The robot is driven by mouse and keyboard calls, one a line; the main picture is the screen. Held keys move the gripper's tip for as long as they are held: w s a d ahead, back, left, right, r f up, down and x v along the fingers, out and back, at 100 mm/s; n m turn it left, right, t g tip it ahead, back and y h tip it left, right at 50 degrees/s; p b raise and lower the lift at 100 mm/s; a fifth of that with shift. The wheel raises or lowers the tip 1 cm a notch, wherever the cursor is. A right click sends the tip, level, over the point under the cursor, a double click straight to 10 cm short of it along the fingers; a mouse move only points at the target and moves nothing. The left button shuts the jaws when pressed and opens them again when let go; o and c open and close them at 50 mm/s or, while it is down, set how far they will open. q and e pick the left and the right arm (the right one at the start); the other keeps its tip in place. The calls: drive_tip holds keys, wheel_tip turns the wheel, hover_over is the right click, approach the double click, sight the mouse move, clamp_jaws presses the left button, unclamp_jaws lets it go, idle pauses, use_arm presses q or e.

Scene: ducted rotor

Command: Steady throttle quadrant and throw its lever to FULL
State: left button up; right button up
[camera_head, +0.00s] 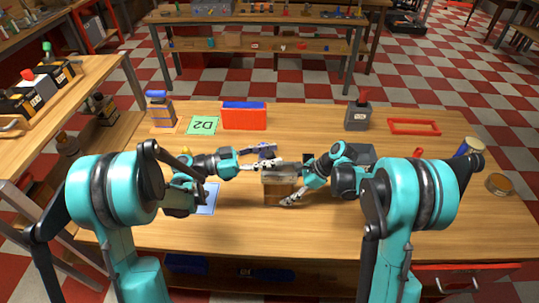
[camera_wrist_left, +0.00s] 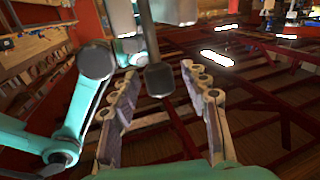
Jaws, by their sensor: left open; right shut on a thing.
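The throttle quadrant (camera_head: 280,190) looks like a brown box with a grey top, standing near the middle of the table between my two grippers. My right gripper (camera_head: 296,182) is shut on it from the right side. My left gripper (camera_head: 274,163) is open over the far left part of its top. The lever's setting and any markings cannot be read. My fingers partly hide the box.
An orange and blue bin (camera_head: 244,117) and a green D2 card (camera_head: 203,126) lie behind. A grey box with a red knob (camera_head: 357,113) and a red frame (camera_head: 414,127) are at back right. A round tin (camera_head: 498,184) sits at right. The front table is clear.

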use_arm(q)
clamp_jaws()
drive_tip(key=shift+d+r+m+g+y, duration=0.15)
drive_tip(key=shift+d+y, duration=0.35)
drive_tip(key=shift+y, duration=0.05)
drive_tip(key=shift+d+r+m+g+y, duration=0.15)
drive_tip(key=shift+d+y, duration=0.35)
drive_tip(key=shift+y, duration=0.05)
drive_tip(key=shift+d+y, duration=0.7)
drive_tip(key=shift+y, duration=0.2)
unclamp_jaws()
